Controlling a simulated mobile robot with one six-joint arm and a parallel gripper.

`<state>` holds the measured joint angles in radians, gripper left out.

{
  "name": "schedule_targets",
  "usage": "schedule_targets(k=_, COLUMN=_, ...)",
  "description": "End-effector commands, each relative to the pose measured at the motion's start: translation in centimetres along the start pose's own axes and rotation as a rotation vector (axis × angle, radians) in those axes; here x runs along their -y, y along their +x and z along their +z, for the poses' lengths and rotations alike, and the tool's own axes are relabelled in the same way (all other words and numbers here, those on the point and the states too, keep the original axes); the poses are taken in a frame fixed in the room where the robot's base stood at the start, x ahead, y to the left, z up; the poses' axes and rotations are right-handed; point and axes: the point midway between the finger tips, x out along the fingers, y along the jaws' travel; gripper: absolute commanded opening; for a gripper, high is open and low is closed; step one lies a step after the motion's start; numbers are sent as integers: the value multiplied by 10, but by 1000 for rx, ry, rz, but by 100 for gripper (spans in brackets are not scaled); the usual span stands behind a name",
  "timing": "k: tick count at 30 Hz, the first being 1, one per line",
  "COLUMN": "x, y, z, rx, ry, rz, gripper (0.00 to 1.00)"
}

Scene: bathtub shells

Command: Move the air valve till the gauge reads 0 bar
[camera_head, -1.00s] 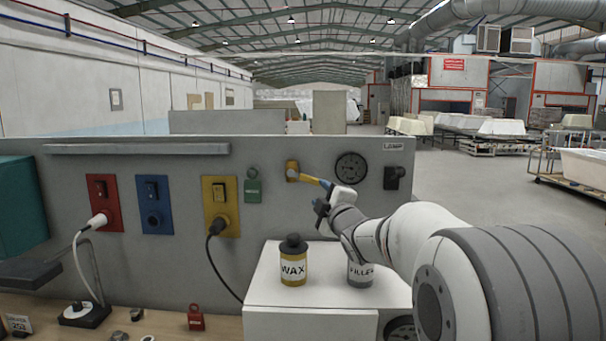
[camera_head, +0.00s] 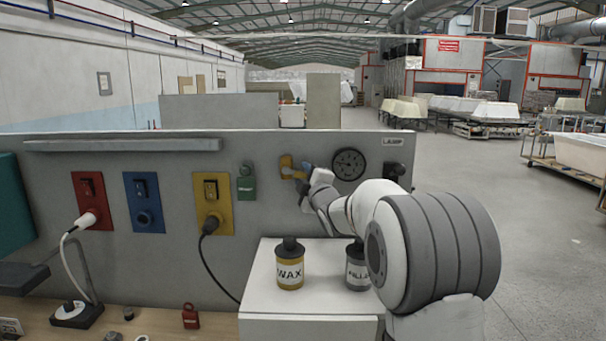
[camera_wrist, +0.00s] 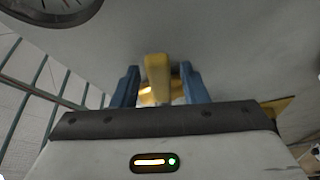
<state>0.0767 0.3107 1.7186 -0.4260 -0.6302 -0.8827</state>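The air valve (camera_head: 286,163) is yellow and sits on the grey panel left of the round black gauge (camera_head: 349,164). The gauge's needle is too small to read; only the edge of the dial (camera_wrist: 50,8) shows in the wrist view. In the wrist view my gripper (camera_wrist: 160,85) is open, with one finger on each side of the valve's yellow lever (camera_wrist: 157,75). A narrow gap shows on both sides of the lever.
Red (camera_head: 91,200), blue (camera_head: 149,203) and yellow (camera_head: 212,204) switch plates are on the panel at left. A wax can (camera_head: 290,264) and a filler can (camera_head: 357,268) stand on the white box below my arm.

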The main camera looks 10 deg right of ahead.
Motion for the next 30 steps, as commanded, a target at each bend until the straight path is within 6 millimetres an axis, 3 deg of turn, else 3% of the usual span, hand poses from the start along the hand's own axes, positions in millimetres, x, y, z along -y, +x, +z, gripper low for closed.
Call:
schedule_targets(k=7, x=1, y=1, z=0, rx=-1, ry=0, rz=0, gripper=40)
schedule_targets(k=22, x=1, y=1, z=-1, rx=-2, ry=0, rz=-1, gripper=0)
schedule_targets(k=30, x=1, y=1, z=-2, rx=-3, ry=0, rz=-1, gripper=0)
